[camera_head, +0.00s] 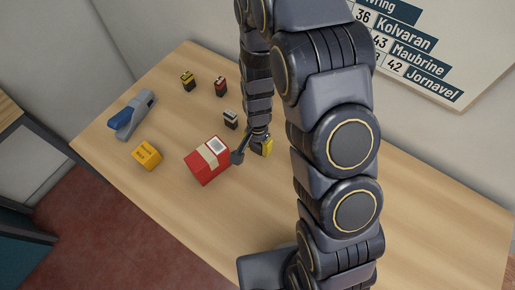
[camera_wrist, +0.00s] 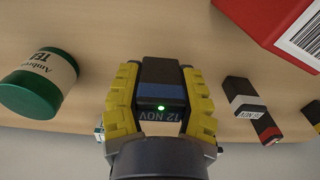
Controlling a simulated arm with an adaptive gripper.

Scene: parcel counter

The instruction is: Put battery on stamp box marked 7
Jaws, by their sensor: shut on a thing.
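My gripper (camera_wrist: 160,95) is shut on a dark battery (camera_wrist: 160,75) with a blue band and a "12 NOV" label; the battery sits between the yellow finger pads. In the head view my gripper (camera_head: 256,147) is low over the table, just right of the red parcel, and the held battery is hard to make out. A yellow box (camera_head: 147,154) stands left of the parcel; it may be the stamp box, but its print is too small to read. I cannot make out a 7 in either view.
A red parcel (camera_head: 202,167) stands between gripper and yellow box. Batteries with white (camera_head: 231,119), red (camera_head: 220,87) and yellow (camera_head: 188,81) bands stand behind. A blue-grey stapler (camera_head: 130,114) is at left. A green-lidded jar (camera_wrist: 38,82) shows in the wrist view.

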